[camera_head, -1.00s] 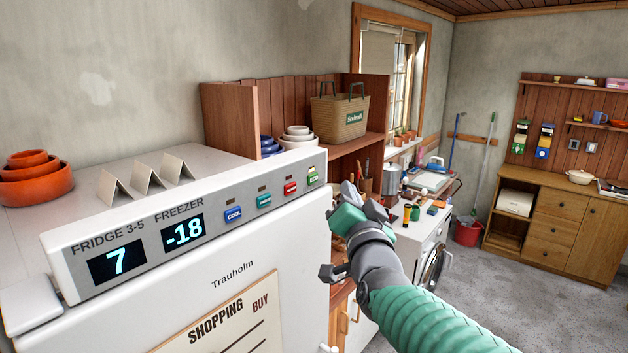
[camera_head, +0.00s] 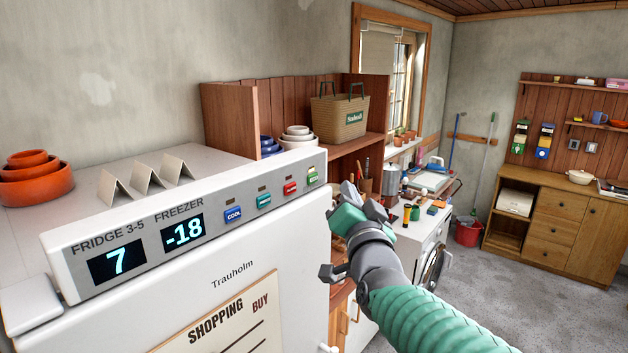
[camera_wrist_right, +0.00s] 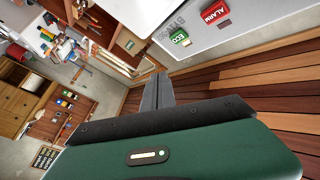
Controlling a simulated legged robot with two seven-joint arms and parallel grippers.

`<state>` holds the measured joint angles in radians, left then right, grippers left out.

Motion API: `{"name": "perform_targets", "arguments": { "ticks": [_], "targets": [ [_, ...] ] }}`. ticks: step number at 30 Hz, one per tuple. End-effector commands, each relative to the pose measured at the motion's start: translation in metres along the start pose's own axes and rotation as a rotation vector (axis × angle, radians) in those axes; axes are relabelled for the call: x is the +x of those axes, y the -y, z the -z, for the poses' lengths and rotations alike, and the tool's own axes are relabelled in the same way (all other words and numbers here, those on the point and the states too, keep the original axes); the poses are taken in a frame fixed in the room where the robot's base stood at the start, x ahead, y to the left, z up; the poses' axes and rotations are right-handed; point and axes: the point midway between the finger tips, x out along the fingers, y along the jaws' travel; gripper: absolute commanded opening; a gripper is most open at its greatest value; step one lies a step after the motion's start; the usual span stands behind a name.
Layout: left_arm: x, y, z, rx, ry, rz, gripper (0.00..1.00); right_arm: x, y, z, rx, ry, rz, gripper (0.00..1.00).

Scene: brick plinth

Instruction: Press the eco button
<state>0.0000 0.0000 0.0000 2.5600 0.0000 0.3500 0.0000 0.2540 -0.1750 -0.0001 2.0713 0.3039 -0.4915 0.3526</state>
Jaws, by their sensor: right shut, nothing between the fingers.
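The green eco button (camera_head: 312,176) is the rightmost button on the grey control panel of the white fridge (camera_head: 285,225). In the right wrist view the ECO button (camera_wrist_right: 179,37) shows near the top, left of the red ALARM button (camera_wrist_right: 215,12). My right gripper (camera_head: 350,188) is just right of the panel's right end, slightly below the eco button and apart from it. In the right wrist view its fingers (camera_wrist_right: 157,90) are shut together and empty, with a gap to the button. My left gripper is not in view.
A blue COOL button (camera_head: 233,215), a teal button (camera_head: 264,201) and a red button (camera_head: 290,188) sit in the same panel row. Folded white cards (camera_head: 148,178) and orange bowls (camera_head: 37,180) stand on the fridge top. A wooden shelf with a basket (camera_head: 340,117) is behind.

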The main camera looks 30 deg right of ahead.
Motion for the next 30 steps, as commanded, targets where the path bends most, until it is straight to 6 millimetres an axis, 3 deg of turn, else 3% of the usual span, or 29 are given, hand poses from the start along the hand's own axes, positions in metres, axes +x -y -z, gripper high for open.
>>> {"name": "perform_targets", "arguments": {
  "ticks": [4,8,15,21,30],
  "targets": [
    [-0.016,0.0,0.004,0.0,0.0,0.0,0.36,0.007,-0.009,0.008,-0.041,-0.038,-0.002,0.0],
    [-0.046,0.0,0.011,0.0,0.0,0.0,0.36,0.015,-0.025,0.019,-0.157,-0.128,0.03,0.0],
    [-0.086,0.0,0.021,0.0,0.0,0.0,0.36,-0.004,-0.026,0.016,-0.337,-0.24,0.204,0.0],
    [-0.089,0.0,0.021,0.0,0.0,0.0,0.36,-0.016,-0.023,0.01,-0.366,-0.263,0.267,0.0],
    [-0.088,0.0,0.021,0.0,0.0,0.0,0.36,-0.014,-0.022,0.009,-0.365,-0.264,0.267,0.0]
  ]
}}
